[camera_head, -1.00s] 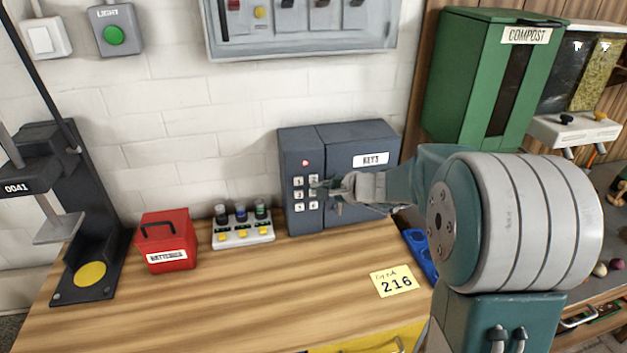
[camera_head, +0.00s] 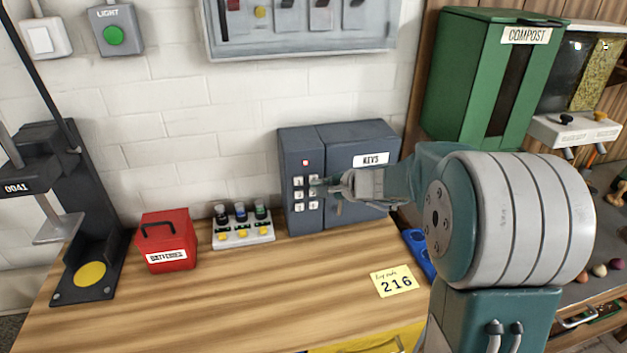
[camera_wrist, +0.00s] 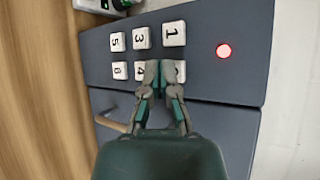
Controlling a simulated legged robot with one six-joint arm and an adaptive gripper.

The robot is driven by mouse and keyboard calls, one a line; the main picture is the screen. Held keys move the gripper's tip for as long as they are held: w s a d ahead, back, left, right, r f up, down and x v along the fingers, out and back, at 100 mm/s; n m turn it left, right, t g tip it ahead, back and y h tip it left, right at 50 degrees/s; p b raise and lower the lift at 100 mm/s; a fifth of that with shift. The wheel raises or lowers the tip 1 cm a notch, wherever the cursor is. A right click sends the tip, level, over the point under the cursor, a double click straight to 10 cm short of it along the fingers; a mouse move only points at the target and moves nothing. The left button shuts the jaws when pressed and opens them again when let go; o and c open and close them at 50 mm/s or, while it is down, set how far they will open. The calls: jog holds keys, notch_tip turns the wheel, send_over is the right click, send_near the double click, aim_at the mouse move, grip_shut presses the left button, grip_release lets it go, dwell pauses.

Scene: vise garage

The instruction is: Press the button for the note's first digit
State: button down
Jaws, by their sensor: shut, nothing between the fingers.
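The yellow note (camera_head: 394,281) lies on the workbench and reads 216 under a handwritten line. The dark keys box (camera_head: 298,165) has a keypad with two columns of white numbered buttons. In the wrist view the 1 button (camera_wrist: 173,34) and 3 button (camera_wrist: 140,38) are clear. The button beside 1 (camera_wrist: 181,70), in the 2 position, is partly hidden by my fingers. My gripper (camera_head: 322,186) is shut and empty; in the wrist view its tips (camera_wrist: 160,66) overlap that button's edge, beside the 4 button (camera_wrist: 139,71). I cannot tell whether they touch anything.
A red light (camera_wrist: 223,51) glows on the box above the buttons. A handle (camera_wrist: 112,123) sticks out from the box door. A white button rack (camera_head: 243,235) and a red batteries box (camera_head: 166,242) stand to the left. The front of the workbench (camera_head: 230,310) is clear.

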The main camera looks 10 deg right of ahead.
jog(key=shift+w, duration=0.45)
dwell(0.5)
jog(key=shift+s, duration=0.9)
jog(key=s, duration=0.5)
dwell(0.3)
jog(key=shift+s, duration=0.1)
dwell(0.5)
